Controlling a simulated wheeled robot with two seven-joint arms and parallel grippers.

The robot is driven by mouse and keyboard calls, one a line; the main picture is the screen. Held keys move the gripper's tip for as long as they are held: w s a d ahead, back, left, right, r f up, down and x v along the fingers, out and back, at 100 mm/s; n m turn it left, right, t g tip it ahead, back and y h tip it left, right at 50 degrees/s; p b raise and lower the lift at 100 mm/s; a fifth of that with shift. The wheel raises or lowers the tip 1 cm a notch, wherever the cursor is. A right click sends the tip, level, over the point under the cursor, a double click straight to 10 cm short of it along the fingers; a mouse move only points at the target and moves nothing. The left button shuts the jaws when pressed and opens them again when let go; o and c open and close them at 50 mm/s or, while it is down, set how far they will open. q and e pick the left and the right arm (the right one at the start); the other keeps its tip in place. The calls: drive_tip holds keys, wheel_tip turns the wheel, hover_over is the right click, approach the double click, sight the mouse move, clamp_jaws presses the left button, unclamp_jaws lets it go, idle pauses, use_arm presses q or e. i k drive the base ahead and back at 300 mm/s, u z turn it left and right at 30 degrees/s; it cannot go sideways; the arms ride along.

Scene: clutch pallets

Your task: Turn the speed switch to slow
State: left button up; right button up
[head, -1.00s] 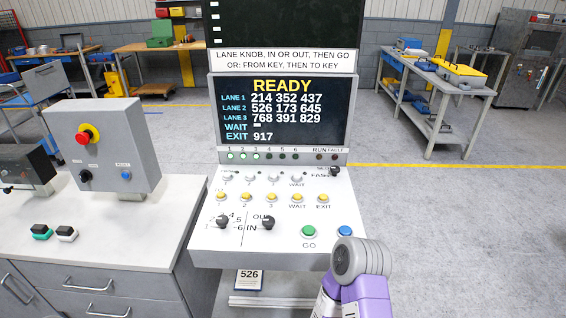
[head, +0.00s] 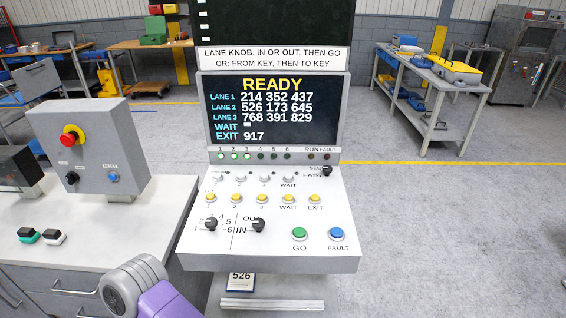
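The speed switch (head: 326,170) is a small black knob at the upper right of the white sloped control panel (head: 340,262). The word FAST shows to its left, and a partly hidden label, which seems to read SLOW, is above it. The knob is too small to tell which way it points. A grey and purple link of one of my arms is at the lower left, in front of the console and clear of the switch. Neither of my grippers is in view.
The panel also has lane knobs (head: 258,224), yellow buttons, a green GO button (head: 299,233) and a blue FAULT button (head: 336,233). The screen (head: 272,110) reads READY. A grey box with a red stop button (head: 72,135) stands left.

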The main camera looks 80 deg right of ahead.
sight(327, 170)
drive_tip(key=u, duration=0.05)
drive_tip(key=k, duration=1.15)
drive_tip(key=z, duration=1.45)
